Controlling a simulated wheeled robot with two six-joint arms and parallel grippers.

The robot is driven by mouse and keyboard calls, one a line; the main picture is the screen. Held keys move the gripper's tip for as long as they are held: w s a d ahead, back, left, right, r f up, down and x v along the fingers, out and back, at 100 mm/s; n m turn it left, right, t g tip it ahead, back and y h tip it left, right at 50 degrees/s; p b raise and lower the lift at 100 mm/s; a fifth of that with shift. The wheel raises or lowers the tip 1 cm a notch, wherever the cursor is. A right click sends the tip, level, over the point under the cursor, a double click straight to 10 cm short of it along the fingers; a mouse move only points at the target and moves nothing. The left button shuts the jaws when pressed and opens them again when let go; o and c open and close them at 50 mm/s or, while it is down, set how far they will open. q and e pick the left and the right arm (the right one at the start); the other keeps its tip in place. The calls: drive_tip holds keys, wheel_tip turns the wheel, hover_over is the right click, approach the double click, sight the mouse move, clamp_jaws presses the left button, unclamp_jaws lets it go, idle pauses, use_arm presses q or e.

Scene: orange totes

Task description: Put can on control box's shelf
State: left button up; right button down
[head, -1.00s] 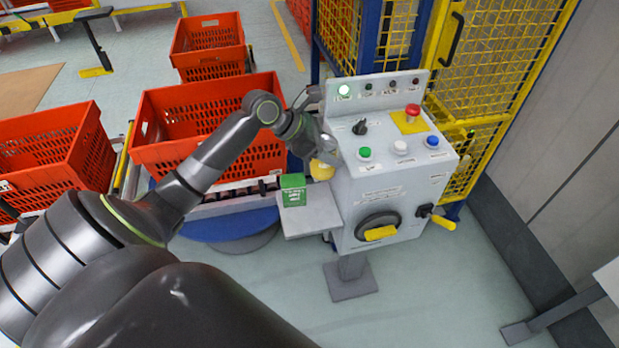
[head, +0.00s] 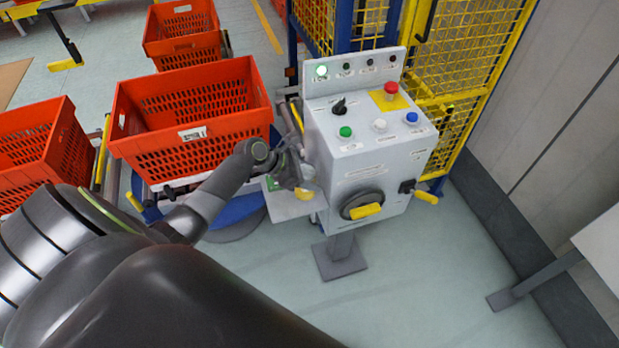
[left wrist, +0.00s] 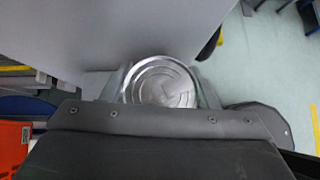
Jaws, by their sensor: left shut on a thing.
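The can has a round silver end in the left wrist view (left wrist: 160,82), between my gripper's two fingers. In the head view a yellow part of the can (head: 306,195) shows below my left gripper (head: 303,182), which is shut on it. The control box (head: 370,160) is a light grey cabinet on a post. Its small grey shelf (head: 290,209) sticks out from its left side. The can is over the shelf's right part, close to the box's side. I cannot tell whether it touches the shelf. My right gripper is not in view.
A green box (head: 271,184) stands on the shelf's left part, partly hidden by my arm. An orange tote (head: 190,115) is behind it on the left. A yellow mesh fence (head: 465,70) stands behind the control box. The floor in front is clear.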

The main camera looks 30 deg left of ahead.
use_arm(q)
drive_tip(key=shift+w+f, duration=0.1)
drive_tip(key=shift+f, duration=0.3)
drive_tip(key=o, duration=1.2)
drive_tip(key=shift+f, duration=0.15)
drive_tip(key=shift+r, duration=0.2)
drive_tip(key=shift+v, duration=6)
drive_tip(key=shift+f, duration=0.1)
